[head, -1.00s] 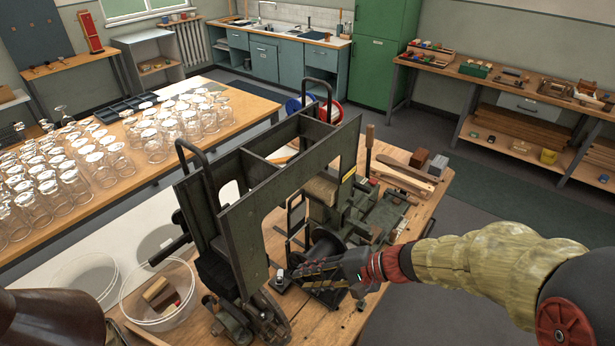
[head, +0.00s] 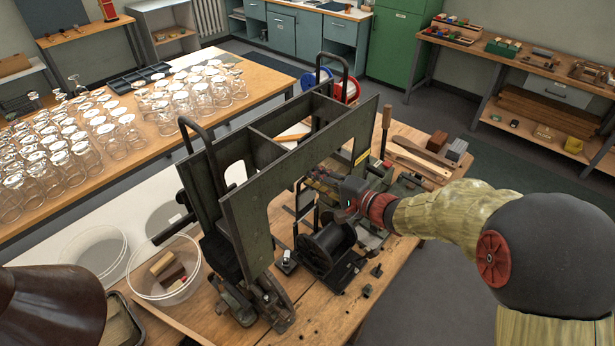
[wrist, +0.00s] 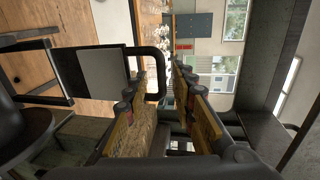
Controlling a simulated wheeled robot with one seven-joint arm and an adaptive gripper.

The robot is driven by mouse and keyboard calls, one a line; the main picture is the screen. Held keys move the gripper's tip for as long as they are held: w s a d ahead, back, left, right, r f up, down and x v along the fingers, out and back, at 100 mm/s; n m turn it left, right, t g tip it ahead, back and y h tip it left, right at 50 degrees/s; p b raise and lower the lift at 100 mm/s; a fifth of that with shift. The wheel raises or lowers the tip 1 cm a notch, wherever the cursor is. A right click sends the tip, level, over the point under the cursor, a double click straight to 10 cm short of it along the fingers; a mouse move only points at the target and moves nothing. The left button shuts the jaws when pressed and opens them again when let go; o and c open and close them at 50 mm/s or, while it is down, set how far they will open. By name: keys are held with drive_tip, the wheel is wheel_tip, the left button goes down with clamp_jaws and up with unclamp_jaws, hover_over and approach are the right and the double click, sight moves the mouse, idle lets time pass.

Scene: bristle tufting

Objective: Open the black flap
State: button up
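The black flap (wrist: 100,76) shows in the wrist view as a dark upright plate with a grey panel on its face and a rounded black loop handle at its right side. In the head view the flap (head: 304,199) is a small framed plate inside the green machine, above the black spool. My gripper (wrist: 160,80) is open in the wrist view. The loop's right bar lies between its fingers or just beyond them; I cannot tell if they touch. In the head view my gripper (head: 322,184) is inside the machine frame, right of the flap, partly hidden.
The green machine frame (head: 298,160) stands close around my gripper. A black spool (head: 327,246) sits below it. A clear bin (head: 168,288) with blocks is at the left. Many upturned glasses (head: 95,150) cover the table behind. The workbench front (head: 325,325) is mostly clear.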

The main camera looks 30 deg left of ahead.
drive_tip(key=shift+x, duration=0.9)
drive_tip(key=shift+c, duration=1.4)
drive_tip(key=c, duration=0.4)
